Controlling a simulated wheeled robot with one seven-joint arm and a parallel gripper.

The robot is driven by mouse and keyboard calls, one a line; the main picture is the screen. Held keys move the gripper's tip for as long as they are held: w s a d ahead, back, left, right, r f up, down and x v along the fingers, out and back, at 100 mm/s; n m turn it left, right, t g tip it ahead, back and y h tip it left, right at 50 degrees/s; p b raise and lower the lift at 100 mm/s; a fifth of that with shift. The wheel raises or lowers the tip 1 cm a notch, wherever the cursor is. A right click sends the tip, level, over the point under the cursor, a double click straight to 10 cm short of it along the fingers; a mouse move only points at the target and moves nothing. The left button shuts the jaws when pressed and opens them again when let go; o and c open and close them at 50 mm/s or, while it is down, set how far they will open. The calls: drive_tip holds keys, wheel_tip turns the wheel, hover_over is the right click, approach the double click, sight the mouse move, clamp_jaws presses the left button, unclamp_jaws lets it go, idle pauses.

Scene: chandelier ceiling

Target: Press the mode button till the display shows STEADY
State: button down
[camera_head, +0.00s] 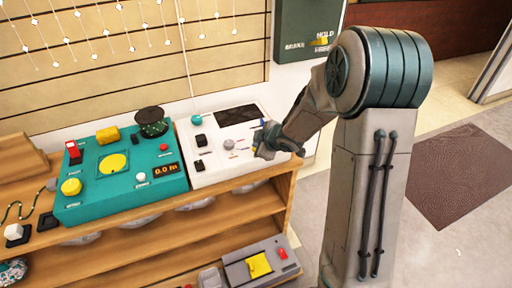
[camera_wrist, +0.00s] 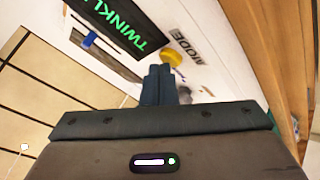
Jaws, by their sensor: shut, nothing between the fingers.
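The white control panel (camera_head: 220,165) stands on the wooden shelf unit. In the wrist view its dark display (camera_wrist: 112,30) shows green letters reading "TWINKL", with the rest cut off by the frame. The yellow mode button (camera_wrist: 172,57) sits beside the printed word MODE (camera_wrist: 190,46). In the head view my gripper (camera_head: 262,148) is over the right part of the panel. In the wrist view my gripper's fingertips (camera_wrist: 159,70) are shut together, empty, and overlap the near edge of the button. I cannot tell whether they touch it.
A blue lever (camera_wrist: 89,39) stands on the panel near the display. A teal panel (camera_head: 110,198) with knobs and a "0.0" readout is left of the white one. A grey device (camera_head: 238,272) lies on the lower shelf. A dark green wall box (camera_head: 300,22) hangs behind.

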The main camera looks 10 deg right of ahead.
drive_tip(key=shift+r+p, duration=0.95)
drive_tip(key=shift+p, duration=0.05)
wheel_tip(320, 180, up, 5)
drive_tip(key=p, duration=0.5)
idle(0.6)
